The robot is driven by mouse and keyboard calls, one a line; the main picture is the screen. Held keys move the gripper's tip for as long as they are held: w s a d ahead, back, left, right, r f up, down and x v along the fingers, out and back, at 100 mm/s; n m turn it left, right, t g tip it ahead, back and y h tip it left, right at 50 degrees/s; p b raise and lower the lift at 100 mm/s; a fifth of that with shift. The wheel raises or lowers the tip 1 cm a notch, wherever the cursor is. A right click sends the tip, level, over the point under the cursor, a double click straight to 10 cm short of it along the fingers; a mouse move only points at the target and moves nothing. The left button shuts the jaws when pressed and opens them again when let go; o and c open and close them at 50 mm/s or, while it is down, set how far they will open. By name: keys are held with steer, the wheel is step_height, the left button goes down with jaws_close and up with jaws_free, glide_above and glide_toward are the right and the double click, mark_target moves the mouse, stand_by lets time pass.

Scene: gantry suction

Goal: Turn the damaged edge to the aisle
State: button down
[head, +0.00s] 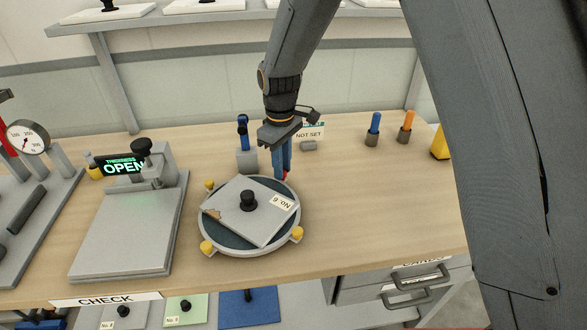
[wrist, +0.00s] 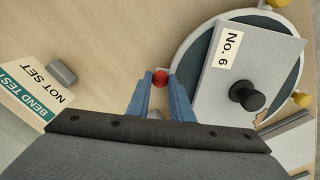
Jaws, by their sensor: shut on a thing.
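A round turntable (head: 250,251) with a dark top stands on the bench, with yellow knobs around its rim. A grey square plate (head: 262,228) labelled "No. 6" lies on it, with a black knob (head: 248,200) in its middle. My gripper (head: 284,174) is at the turntable's back right rim. In the wrist view my gripper (wrist: 160,80) is shut on the red rim knob (wrist: 160,77), a blue finger on each side.
A check station (head: 125,235) with an "OPEN" display stands to the left. A grey block with a blue-handled tool (head: 246,155) stands just behind the turntable. A "NOT SET" sign (head: 310,132) and marker holders are further back. The bench right of the turntable is clear.

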steer(key=shift+w+a+n+b, duration=0.2)
steer(key=shift+w+a+n, duration=0.15)
steer(key=shift+a+n, duration=0.3)
steer(key=shift+w+a+n+b, duration=0.2)
steer(key=shift+w+a+n, duration=0.15)
steer(key=shift+a+n, duration=0.3)
steer(key=shift+a, duration=0.1)
steer(key=c, duration=1.6)
jaws_free()
steer(key=shift+o, duration=0.2)
step_height(320, 180, up, 8)
steer(key=b, duration=0.2)
